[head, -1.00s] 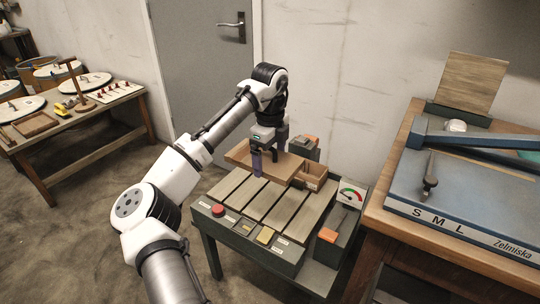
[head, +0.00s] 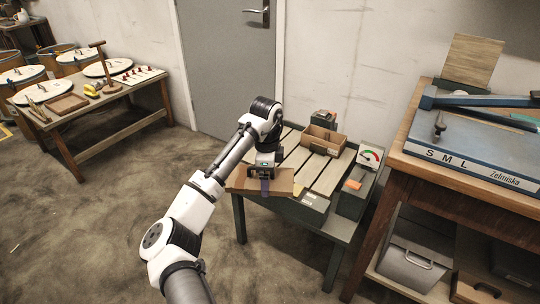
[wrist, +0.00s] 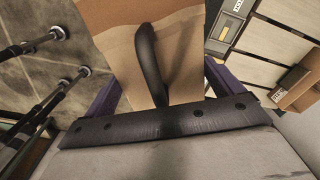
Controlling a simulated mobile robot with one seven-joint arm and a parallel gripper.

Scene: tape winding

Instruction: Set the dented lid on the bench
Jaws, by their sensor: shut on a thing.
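My gripper (head: 265,187) is shut on a flat brown piece (head: 284,181) at the front left edge of the slatted work table (head: 328,178). In the wrist view the brown piece (wrist: 120,52) lies between my two purple fingers (wrist: 160,95), and a dark curved bar or handle crosses it. I cannot tell whether this piece is a lid or has a dent. Round white lids show at the far left: one lies on the wooden bench (head: 107,68), another is on a drum (head: 22,76). No dent can be made out on them.
A small open brown box (head: 322,140) stands at the back of the slatted table, near a gauge (head: 371,155). The wooden bench (head: 68,115) also carries a post stand (head: 104,70) and a tray (head: 67,104). Floor between the tables is clear.

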